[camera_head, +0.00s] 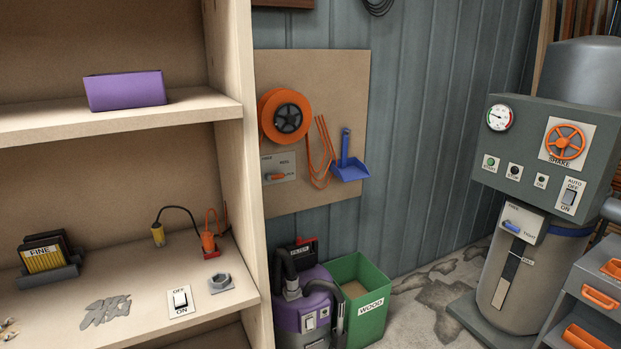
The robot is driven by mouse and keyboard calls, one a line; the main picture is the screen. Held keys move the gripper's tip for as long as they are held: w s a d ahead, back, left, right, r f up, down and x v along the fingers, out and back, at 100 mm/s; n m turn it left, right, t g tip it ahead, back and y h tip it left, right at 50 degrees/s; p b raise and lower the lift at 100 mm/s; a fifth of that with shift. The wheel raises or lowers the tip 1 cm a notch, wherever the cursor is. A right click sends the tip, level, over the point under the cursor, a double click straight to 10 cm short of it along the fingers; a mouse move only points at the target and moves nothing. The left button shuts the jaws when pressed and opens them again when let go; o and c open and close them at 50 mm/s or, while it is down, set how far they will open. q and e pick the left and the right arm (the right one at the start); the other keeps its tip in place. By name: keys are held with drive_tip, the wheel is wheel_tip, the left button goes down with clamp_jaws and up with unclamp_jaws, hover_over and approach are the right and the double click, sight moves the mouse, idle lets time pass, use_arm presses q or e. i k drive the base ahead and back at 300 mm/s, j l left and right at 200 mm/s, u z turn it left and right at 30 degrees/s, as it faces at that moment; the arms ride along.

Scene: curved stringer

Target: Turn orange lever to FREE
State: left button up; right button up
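An orange lever (277,177) sits on a small grey label plate (278,167) on the brown wall board, just below an orange reel (285,117). The lever lies roughly level. The lettering on the plate is too small to read with certainty, so I cannot tell which word the lever points at. Neither of my grippers shows in the head view.
A wooden shelf unit (231,60) stands at the left, its upright close to the board. A blue dustpan (350,170) and orange cord hang right of the lever. Below stand a purple vacuum (303,310) and a green WOOD bin (371,324). A grey machine (545,115) stands right.

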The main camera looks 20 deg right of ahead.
sight(269, 177)
drive_tip(key=l+z, duration=0.25)
drive_tip(key=l, duration=0.35)
drive_tip(key=i+l+z, duration=0.3)
drive_tip(key=i, duration=0.7)
drive_tip(key=i+l+z, duration=0.1)
drive_tip(key=i+z, duration=0.15)
drive_tip(key=i, duration=0.8)
